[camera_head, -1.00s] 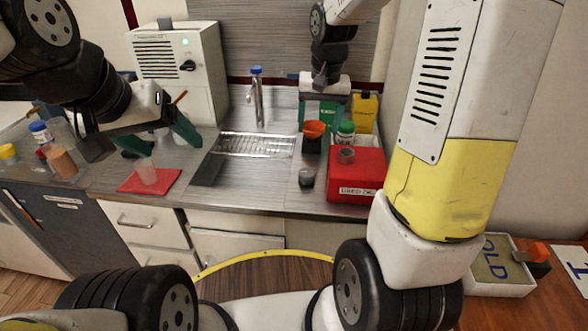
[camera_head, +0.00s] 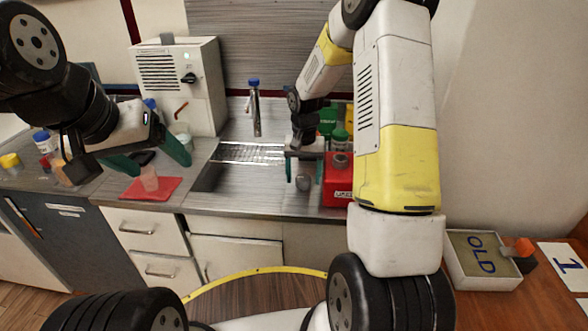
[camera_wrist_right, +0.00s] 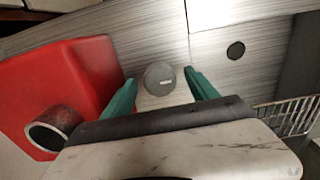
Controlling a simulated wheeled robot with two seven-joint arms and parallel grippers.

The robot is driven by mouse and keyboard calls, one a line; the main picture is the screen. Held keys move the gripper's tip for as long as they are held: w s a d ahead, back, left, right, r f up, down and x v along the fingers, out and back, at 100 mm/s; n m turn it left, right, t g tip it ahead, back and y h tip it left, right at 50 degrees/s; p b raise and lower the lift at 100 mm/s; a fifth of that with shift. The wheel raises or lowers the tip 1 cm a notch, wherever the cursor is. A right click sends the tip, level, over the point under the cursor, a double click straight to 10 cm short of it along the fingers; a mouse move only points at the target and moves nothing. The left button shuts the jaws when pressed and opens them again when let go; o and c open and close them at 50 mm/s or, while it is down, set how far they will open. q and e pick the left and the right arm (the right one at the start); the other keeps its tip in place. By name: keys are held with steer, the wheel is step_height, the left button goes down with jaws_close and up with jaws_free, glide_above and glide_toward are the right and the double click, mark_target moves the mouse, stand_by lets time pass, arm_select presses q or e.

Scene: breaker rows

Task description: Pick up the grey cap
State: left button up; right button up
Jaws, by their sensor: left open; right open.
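The grey cap (camera_head: 303,184) sits on the metal counter near its front edge, left of the red box. In the right wrist view the cap (camera_wrist_right: 160,78) shows as a round dark grey top between the green fingertips. My right gripper (camera_head: 304,170) is open and points down over the cap; I cannot tell how far above it the fingertips are. In the wrist view neither finger visibly touches the cap. My left gripper (camera_head: 150,158) is open and empty, above the counter near the red mat.
The red box (camera_head: 337,184) stands close right of the cap and rises above the counter. A sink with a drain grid and a blue-topped tap (camera_head: 255,105) lies behind left. A clear cup (camera_head: 149,178) stands on the red mat (camera_head: 165,190). The counter just left of the cap is clear.

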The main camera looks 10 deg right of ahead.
steer(key=shift+f, duration=0.65)
steer(key=c, duration=1.4)
steer(key=shift+r, duration=0.15)
steer(key=shift+c, duration=0.2)
steer(key=shift+r, duration=0.6)
step_height(320, 180, up, 2)
steer(key=shift+r, duration=0.2)
steer(key=s+a+r, duration=0.1)
steer(key=s+a, duration=0.3)
steer(key=s, duration=1.1)
steer(key=shift+s, duration=0.25)
